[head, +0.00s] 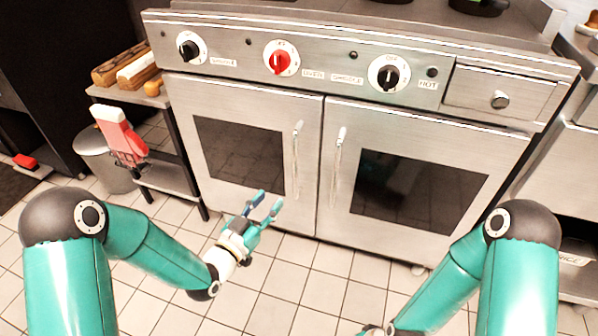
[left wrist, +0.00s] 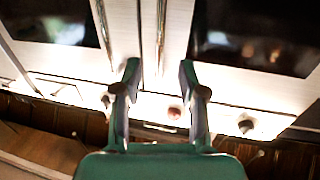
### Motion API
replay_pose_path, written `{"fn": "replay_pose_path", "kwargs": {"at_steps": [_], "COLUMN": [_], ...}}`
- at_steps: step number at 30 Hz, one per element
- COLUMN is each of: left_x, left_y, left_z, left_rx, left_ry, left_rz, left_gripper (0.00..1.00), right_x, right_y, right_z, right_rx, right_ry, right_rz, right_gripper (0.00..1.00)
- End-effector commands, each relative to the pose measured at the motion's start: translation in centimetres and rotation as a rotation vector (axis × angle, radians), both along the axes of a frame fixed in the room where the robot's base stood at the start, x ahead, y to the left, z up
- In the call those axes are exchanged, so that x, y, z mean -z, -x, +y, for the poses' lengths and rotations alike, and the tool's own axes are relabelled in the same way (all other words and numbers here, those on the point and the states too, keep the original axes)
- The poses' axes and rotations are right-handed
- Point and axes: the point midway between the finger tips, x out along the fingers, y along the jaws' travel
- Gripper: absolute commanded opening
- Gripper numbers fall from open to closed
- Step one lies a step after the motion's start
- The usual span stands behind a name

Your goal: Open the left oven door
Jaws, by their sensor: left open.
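The left oven door (head: 258,112) is shut, with a dark window (head: 240,152) and a slim vertical handle (head: 296,158) near its right edge. That handle also shows in the left wrist view (left wrist: 161,32), where the scene appears upside down. My left gripper (head: 267,199) is open and empty, in front of the door's lower part, below and left of the handle in the head view. In the left wrist view its fingertips (left wrist: 159,67) lie either side of the handle's line, apart from it. My right gripper's fingers are out of view.
The right oven door (head: 425,140) is shut, its handle (head: 338,160) close beside the left one. Knobs, including a red one (head: 280,62), sit above. A small shelf (head: 165,178) and a bin (head: 97,160) stand left. The tiled floor (head: 290,285) in front is clear.

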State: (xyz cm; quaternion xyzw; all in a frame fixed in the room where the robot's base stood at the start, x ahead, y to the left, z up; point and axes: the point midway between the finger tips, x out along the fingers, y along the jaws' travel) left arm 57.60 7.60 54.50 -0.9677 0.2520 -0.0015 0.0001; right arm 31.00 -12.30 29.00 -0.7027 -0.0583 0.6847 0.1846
Motion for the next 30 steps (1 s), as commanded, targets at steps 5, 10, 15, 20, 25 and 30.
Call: {"fn": "replay_pose_path", "kwargs": {"at_steps": [5, 10, 15, 20, 25, 30], "left_x": [0.2, 0.3, 0.3, 0.2, 0.2, 0.1], "left_y": [-3.4, -6.6, -9.4, -11.1, -11.8, -11.9], "left_z": [-2.0, -3.8, -5.4, -6.3, -6.7, -6.8], "left_rx": [0.003, 0.002, 0.002, 0.001, 0.001, 0.001], "left_ry": [-0.001, 0.0, 0.0, 0.0, 0.0, 0.0], "left_rz": [-0.003, -0.001, 0.0, 0.001, 0.004, 0.004], "left_gripper": [0.41, 0.41, 0.41, 0.41, 0.41, 0.41], "right_x": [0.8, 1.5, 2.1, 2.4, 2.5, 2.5], "right_y": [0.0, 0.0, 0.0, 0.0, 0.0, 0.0], "right_z": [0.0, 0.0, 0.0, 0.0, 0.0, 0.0], "right_rx": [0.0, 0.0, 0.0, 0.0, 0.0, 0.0], "right_ry": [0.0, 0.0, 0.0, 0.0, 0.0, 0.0], "right_rz": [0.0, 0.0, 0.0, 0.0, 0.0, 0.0], "right_gripper": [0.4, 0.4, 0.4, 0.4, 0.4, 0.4]}}
